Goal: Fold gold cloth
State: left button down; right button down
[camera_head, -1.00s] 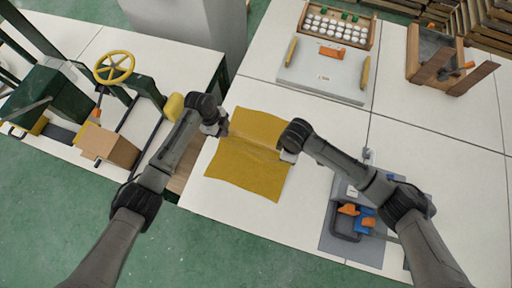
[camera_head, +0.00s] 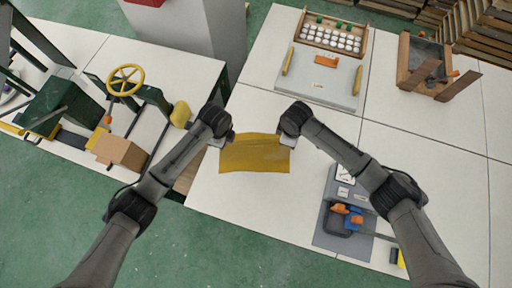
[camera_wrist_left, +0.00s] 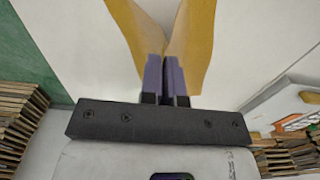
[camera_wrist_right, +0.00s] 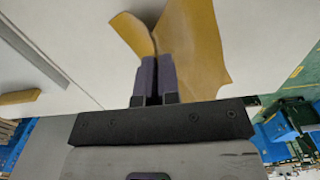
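The gold cloth (camera_head: 254,156) hangs stretched between my two grippers in the head view, over the white table, with its two halves hanging from the gripped line. My left gripper (camera_head: 223,139) is shut on one end of it, and the left wrist view shows its fingers (camera_wrist_left: 166,80) pinching the cloth (camera_wrist_left: 190,40) with a flap on each side. My right gripper (camera_head: 287,140) is shut on the other end; the right wrist view shows its fingers (camera_wrist_right: 154,78) pinching the cloth (camera_wrist_right: 190,45). How far the cloth's lower edge is above the table is hard to tell.
A grey board (camera_head: 320,80) and a rack of white pots (camera_head: 335,33) stand behind. A wooden box (camera_head: 425,60) is at the back right. A grey tray (camera_head: 345,220) with orange and blue items lies at the front right. The table around the cloth is clear.

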notch_tip(320, 180, up, 10)
jog(key=p, duration=0.8)
jog(key=shift+d+p, duration=0.2)
jog(key=shift+p, duration=0.15)
